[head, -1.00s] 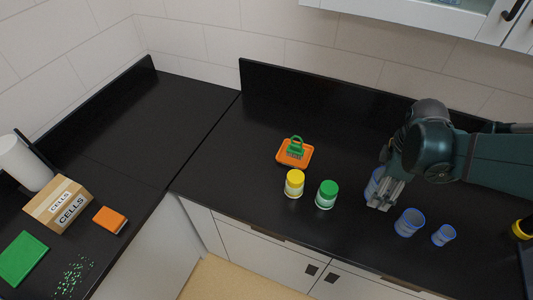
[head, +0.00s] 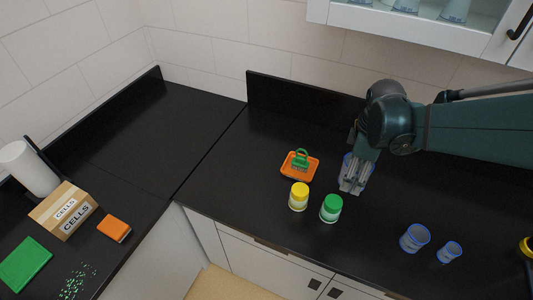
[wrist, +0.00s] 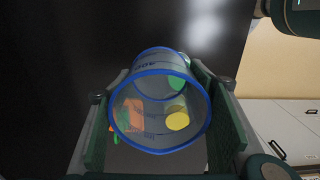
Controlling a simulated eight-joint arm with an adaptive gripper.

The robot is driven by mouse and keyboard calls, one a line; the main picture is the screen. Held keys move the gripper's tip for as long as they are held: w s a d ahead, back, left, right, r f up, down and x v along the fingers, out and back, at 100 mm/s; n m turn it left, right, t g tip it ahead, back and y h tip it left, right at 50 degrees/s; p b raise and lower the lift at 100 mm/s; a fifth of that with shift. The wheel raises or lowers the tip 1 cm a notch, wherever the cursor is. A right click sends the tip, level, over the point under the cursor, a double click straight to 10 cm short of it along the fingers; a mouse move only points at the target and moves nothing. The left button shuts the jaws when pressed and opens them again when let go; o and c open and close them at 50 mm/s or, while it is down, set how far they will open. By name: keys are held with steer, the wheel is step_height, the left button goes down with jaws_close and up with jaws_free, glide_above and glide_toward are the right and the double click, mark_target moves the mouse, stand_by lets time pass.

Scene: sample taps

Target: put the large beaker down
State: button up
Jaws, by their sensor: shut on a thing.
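My gripper (head: 350,190) is shut on the large beaker (head: 368,171), a clear vessel with blue edges, mostly hidden behind the fingers in the head view. It is right of the green-capped jar and apart from it. In the wrist view the large beaker (wrist: 160,151) lies between the two fingers, its round blue rim facing the camera. Orange, yellow and green show through its clear wall. I cannot tell whether its base touches the counter (head: 300,236).
A yellow-capped jar (head: 299,197), a green-capped jar (head: 331,208) and an orange tray (head: 297,173) with a green brush (head: 301,159) stand left of my gripper. Two smaller blue-rimmed beakers (head: 414,239) (head: 450,252) stand to the right. The counter behind the tray is clear.

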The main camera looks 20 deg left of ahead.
steer(key=w+a, duration=0.2)
steer(key=a, duration=1.2)
steer(key=p, duration=0.2)
glide_above(235, 179)
steer(key=f, duration=0.1)
step_height(235, 179, down, 5)
steer(key=shift+s+b, duration=0.15)
steer(key=shift+b, duration=0.15)
steer(key=shift+f, duration=0.1)
steer(key=shift+f, duration=3.05)
steer(key=shift+f, duration=0.1)
steer(key=shift+f, duration=1.75)
